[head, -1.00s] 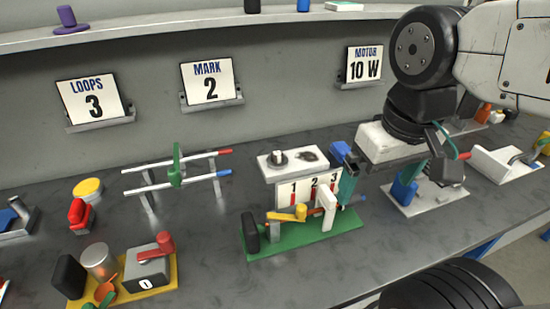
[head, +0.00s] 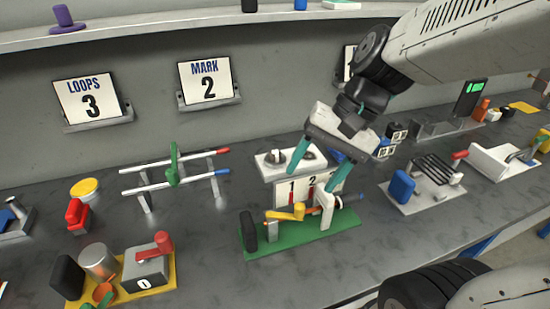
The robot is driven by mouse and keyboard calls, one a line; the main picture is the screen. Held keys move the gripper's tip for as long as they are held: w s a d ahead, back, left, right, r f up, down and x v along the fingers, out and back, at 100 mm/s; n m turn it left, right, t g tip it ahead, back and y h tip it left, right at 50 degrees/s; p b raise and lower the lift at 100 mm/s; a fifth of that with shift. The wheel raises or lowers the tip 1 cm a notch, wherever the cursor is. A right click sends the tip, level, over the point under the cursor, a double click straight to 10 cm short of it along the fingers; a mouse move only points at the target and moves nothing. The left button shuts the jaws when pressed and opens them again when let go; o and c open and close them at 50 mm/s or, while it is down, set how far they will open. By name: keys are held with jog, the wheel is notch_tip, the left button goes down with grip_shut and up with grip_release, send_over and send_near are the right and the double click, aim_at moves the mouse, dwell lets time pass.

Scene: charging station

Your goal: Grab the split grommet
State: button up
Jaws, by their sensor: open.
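My gripper (head: 311,182) is open, with its two teal fingers spread and pointing down. No part is clearly recognisable as the split grommet. A small round metal piece (head: 277,156) sits on the white block, and small orange parts show by the post. The fingers partly hide this area.
The green board also carries a yellow lever (head: 287,214) and a black pad (head: 248,232). A two-rail stand (head: 175,180) is to the left, and a counter box (head: 147,270) on a yellow base is front left. A white base with a blue block (head: 402,187) is to the right.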

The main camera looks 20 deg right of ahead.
jog(key=w+f+m+t+y, duration=0.2)
jog(key=w+f+m+y, duration=0.15)
jog(key=w+m, duration=0.45)
jog(key=m+t, duration=0.7)
jog(key=m, duration=0.6)
send_near(279, 154)
jog(key=w+a, duration=0.1)
jog(key=x, duration=0.8)
jog(key=shift+d+f, duration=0.15)
jog(key=shift+f, duration=0.05)
jog(key=shift+s, duration=0.1)
jog(key=shift+c, duration=0.2)
jog(key=c, duration=1)
